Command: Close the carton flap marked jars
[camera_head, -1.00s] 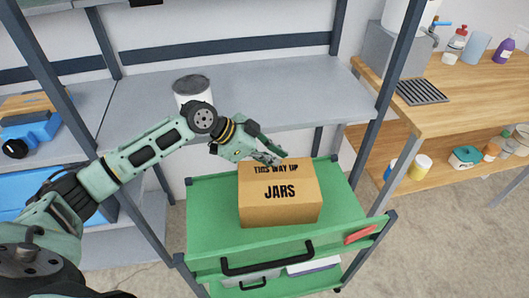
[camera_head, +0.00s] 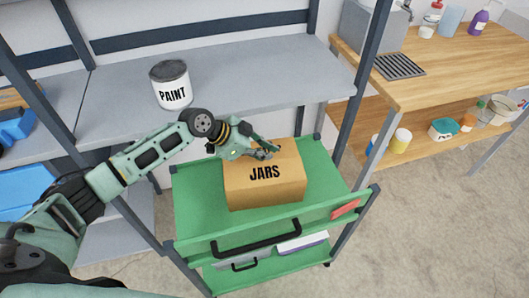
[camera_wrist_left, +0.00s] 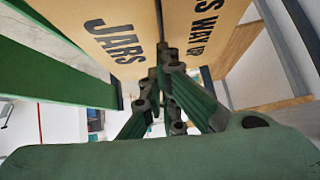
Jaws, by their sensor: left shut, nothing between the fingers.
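The brown carton (camera_head: 264,190) sits on the green top of a cart. Its flap marked JARS (camera_head: 285,172) faces me in the head view, and the word also shows in the left wrist view (camera_wrist_left: 95,22). There a dark seam separates the JARS flap from the panel marked WAY UP (camera_wrist_left: 205,40). I cannot tell whether the JARS flap lies fully flat. Contact is unclear. My right gripper is out of view.
The green cart (camera_head: 195,205) has raised rims and a front handle (camera_head: 243,245). A red item (camera_head: 345,208) lies at its front right. A paint can (camera_head: 171,84) stands on the grey shelf (camera_head: 255,85) behind. A wooden bench (camera_head: 430,90) is at right.

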